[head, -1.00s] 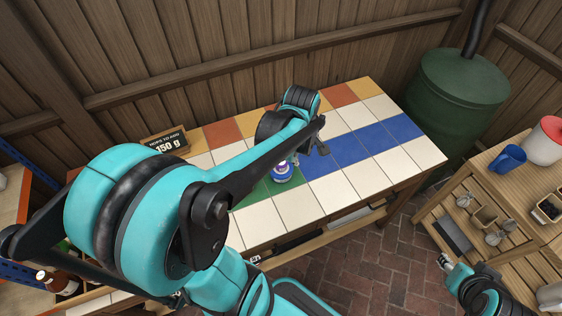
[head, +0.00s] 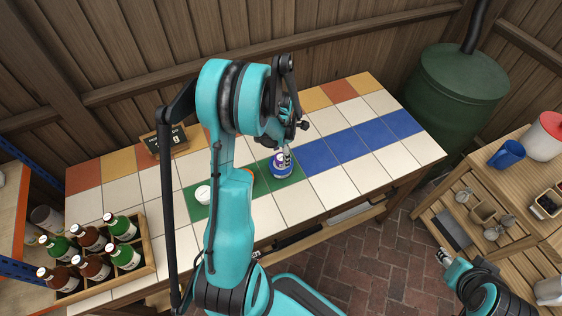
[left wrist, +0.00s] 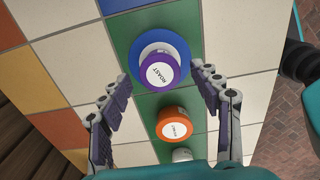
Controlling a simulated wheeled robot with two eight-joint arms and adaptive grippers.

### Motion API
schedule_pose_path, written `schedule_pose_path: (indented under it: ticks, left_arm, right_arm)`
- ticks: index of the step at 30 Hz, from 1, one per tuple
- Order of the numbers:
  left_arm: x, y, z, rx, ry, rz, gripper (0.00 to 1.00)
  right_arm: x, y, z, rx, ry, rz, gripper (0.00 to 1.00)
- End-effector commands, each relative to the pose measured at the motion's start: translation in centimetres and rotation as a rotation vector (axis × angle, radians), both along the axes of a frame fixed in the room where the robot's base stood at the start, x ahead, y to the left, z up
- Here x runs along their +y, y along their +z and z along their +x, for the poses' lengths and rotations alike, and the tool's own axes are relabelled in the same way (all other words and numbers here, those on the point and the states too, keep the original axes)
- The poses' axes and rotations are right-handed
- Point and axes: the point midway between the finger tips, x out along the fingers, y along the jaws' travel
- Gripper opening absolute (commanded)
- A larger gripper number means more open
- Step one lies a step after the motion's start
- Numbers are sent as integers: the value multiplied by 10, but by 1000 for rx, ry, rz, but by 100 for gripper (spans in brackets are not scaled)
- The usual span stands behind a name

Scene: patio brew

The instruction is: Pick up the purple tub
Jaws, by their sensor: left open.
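The purple tub (left wrist: 161,72) has a round white lid label reading ROAST. In the left wrist view it lies between the fingertips of my left gripper (left wrist: 160,76), which is open and not visibly touching it. A larger blue disc (left wrist: 139,51) with a pale ring shows beneath or behind it; I cannot tell which. In the head view my left gripper (head: 287,150) is over a blue and white tub-like thing (head: 281,171) on the green tiles, partly covering it. My right gripper (head: 444,258) is at the lower right, too small to judge.
An orange tub (left wrist: 174,122) and a white-topped item (left wrist: 182,155) stand in line on the green tiles. A wooden crate of bottles (head: 147,270) is at the table's left end. A small sign (head: 165,140) stands at the back. The table's right part is clear.

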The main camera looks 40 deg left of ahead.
Motion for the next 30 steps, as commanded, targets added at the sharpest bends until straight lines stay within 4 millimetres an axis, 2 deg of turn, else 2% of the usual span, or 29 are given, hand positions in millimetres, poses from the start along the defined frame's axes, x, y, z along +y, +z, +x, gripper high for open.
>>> schedule_pose_path:
  ticks: [1, 4, 11, 15, 17, 26, 30]
  left_arm:
    - [0, -12, 0, 0, 0, 0, 63]
    - [0, -23, 0, 0, -1, 0, 63]
    - [0, -23, 0, 0, -1, 0, 63]
    - [0, -23, 0, 0, -1, 0, 26]
    - [0, -23, 0, 0, -1, 1, 13]
    - [0, -23, 0, 0, -2, 1, 13]
    - [0, -15, 0, -1, -2, 0, 13]
  right_arm:
    - [0, -6, 0, 0, 0, 0, 40]
    - [0, -9, 0, 0, 0, 0, 40]
    - [0, -8, 0, 0, 0, 0, 40]
    - [0, -8, 0, 0, 0, 0, 40]
    - [0, -8, 0, 0, 0, 0, 40]
    - [0, -8, 0, 0, 0, 0, 40]
    - [0, -5, 0, 0, 0, 0, 40]
